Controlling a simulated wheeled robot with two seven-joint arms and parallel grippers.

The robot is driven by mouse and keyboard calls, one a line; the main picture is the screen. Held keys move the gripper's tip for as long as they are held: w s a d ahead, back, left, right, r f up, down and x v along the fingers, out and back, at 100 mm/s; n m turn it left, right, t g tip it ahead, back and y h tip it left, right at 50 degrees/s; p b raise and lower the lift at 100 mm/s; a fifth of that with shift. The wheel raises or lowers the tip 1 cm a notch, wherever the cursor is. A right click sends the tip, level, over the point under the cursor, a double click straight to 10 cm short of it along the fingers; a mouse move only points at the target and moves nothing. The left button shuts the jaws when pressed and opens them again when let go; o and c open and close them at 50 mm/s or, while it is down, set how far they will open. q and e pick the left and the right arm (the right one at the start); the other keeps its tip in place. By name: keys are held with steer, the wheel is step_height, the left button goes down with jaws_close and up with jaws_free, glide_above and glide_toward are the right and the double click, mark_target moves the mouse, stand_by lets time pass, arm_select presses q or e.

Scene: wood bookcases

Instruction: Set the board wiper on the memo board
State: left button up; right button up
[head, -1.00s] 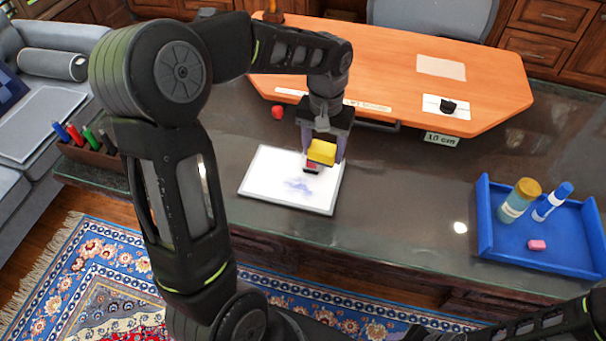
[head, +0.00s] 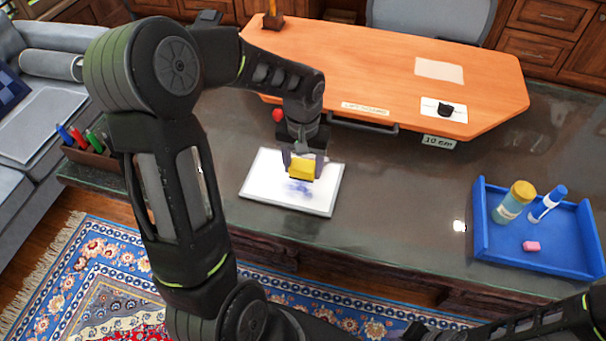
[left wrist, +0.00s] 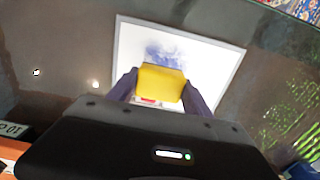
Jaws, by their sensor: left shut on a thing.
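The board wiper (head: 302,169) is a yellow block held between the fingers of my left gripper (head: 302,163). It also shows in the left wrist view (left wrist: 160,84), between the two purple-grey fingers. The white memo board (head: 262,188) lies flat on the dark counter and has a blue-purple smudge near its middle. In the left wrist view the board (left wrist: 205,58) lies behind the wiper. The wiper is over the board's upper right part; I cannot tell whether it touches. The wiper's underside is mostly hidden. My right gripper is not in view.
A blue tray (head: 484,232) at right holds a jar (head: 514,202), a white-and-blue bottle (head: 548,203) and a pink eraser (head: 531,246). An orange raised board (head: 390,80) stands behind. A marker box (head: 88,152) is at left. The counter between board and tray is clear.

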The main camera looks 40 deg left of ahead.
mark_target(303, 176)
arm_select(q)
steer(key=shift+f, duration=1.9)
steer(key=shift+f, duration=0.1)
steer(key=shift+f, duration=0.2)
steer(key=o, duration=1.3)
steer(key=shift+r, duration=0.15)
steer(key=shift+o, duration=0.2)
steer(key=shift+r, duration=0.1)
step_height(303, 176, up, 12)
steer(key=shift+r, duration=0.1)
